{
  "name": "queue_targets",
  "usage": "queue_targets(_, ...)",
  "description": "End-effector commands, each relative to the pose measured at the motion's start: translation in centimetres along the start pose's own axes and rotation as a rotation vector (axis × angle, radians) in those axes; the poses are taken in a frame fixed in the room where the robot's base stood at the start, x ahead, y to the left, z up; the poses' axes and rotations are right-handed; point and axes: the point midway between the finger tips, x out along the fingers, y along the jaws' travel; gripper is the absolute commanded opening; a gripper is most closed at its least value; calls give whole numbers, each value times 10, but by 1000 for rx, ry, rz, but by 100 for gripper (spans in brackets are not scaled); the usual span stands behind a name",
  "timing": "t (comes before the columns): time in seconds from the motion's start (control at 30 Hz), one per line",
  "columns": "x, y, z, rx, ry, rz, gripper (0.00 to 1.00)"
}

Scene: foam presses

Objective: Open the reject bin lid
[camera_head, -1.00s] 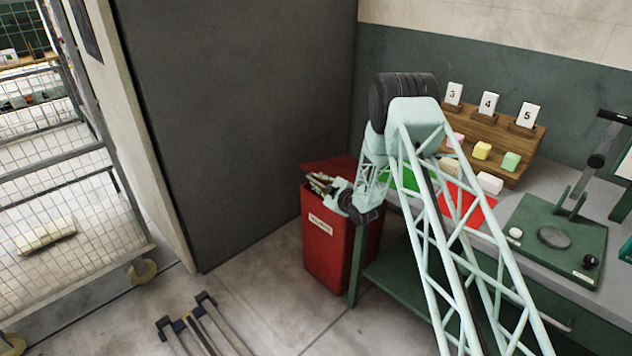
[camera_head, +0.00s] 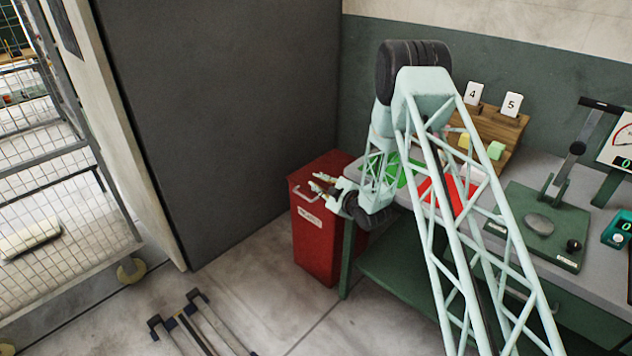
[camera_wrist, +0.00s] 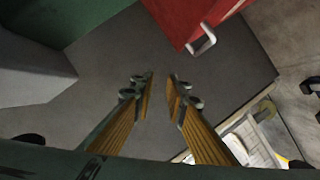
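The red reject bin (camera_head: 316,235) stands on the floor at the left end of the green bench, a white label on its front. Its red lid (camera_head: 330,165) looks flat and shut. The pale metal lid handle (camera_head: 306,193) is at the lid's front left corner. My gripper (camera_head: 322,184) is over the lid, just right of the handle, apart from it. In the wrist view, the lid (camera_wrist: 190,18) and handle (camera_wrist: 202,41) are at the top, beyond and right of the fingertips. My gripper (camera_wrist: 161,77) is open there, with nothing between its fingers.
A dark grey panel (camera_head: 220,120) stands behind and left of the bin. The bench (camera_head: 400,255) with a press stand (camera_head: 545,220) is on the right. A wire mesh cage (camera_head: 60,170) is at far left.

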Motion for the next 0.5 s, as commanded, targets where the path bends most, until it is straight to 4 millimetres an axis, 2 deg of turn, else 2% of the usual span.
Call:
queue_targets(0.33,0,1,0,0,-1,0,13)
queue_targets(0.5,-2,8,-2,4,-9,0,13)
